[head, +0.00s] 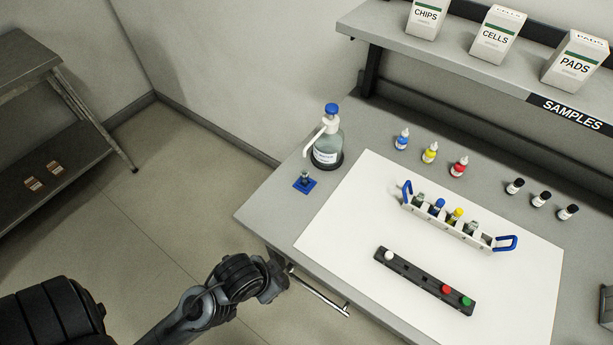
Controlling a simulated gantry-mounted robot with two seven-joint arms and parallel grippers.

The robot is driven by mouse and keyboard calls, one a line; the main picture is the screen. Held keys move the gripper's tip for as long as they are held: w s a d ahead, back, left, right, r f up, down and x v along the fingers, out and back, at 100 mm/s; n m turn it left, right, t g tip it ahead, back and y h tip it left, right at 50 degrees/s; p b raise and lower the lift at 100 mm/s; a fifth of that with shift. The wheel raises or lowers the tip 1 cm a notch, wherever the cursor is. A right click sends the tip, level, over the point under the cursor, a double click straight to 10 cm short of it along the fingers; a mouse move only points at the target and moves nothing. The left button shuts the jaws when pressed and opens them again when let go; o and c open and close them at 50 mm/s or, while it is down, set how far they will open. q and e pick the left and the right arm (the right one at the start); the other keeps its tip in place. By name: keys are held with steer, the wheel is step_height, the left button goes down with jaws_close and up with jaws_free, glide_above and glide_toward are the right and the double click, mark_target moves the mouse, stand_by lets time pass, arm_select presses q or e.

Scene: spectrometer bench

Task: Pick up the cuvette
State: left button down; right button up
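A small clear, dark-topped piece (305,175) stands upright on a blue square base (304,185) near the bench's left edge; it may be the cuvette, but it is too small to be sure. A white rack (447,228) with blue end handles holds several small vessels, some with blue or yellow tops and some clear or greyish. My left gripper (276,281) is low beside the bench's front left edge, apart from all these things. Its fingers are too dark and small to read. My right gripper is out of view.
A pump bottle (327,146) stands behind the blue base. A black strip (413,276) with white, red and green buttons lies on the white mat (346,219). Dropper bottles (430,153) and dark-capped vials (541,199) stand behind the mat. A shelf (440,62) overhangs the back.

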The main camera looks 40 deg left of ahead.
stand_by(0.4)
arm_select(q)
steer(key=c, duration=1)
jaws_free()
